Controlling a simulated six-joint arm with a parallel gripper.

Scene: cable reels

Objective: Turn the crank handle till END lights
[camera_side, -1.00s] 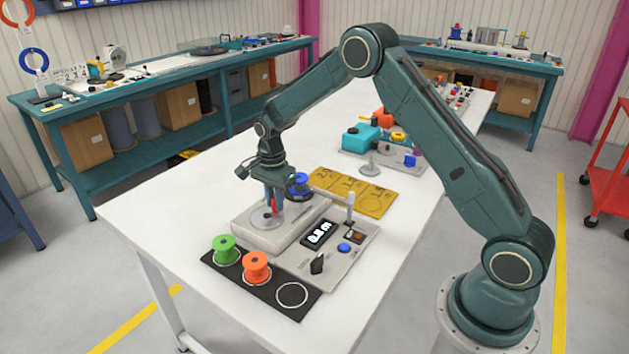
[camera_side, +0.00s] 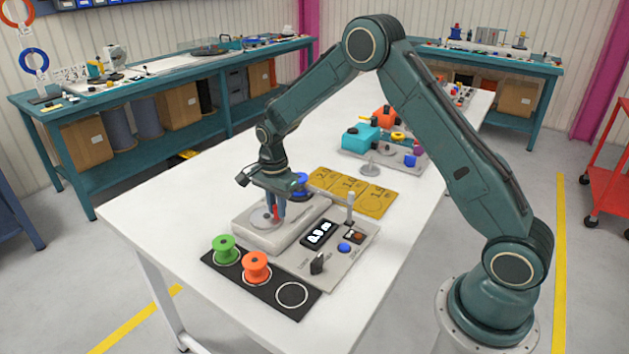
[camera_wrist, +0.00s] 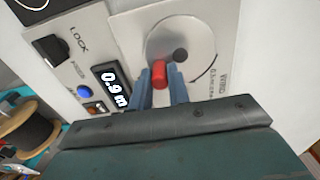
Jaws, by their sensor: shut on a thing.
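The crank's red handle (camera_wrist: 158,73) stands on a round disc (camera_wrist: 193,38) on the grey machine; in the wrist view my gripper (camera_wrist: 160,82) is shut on it. In the side view my gripper (camera_side: 275,214) points down over the disc, with the red handle (camera_side: 276,212) between its fingers. The display (camera_wrist: 115,88) reads 0.9 m in the wrist view. In the side view the display (camera_side: 318,233) is too small to read surely. I cannot make out an END light.
A green spool (camera_side: 226,249) and an orange spool (camera_side: 257,267) stand on a black mat (camera_side: 284,309) in front. A black LOCK knob (camera_wrist: 51,48) and a blue button (camera_side: 344,247) are on the panel. A yellow plate (camera_side: 355,192) lies behind.

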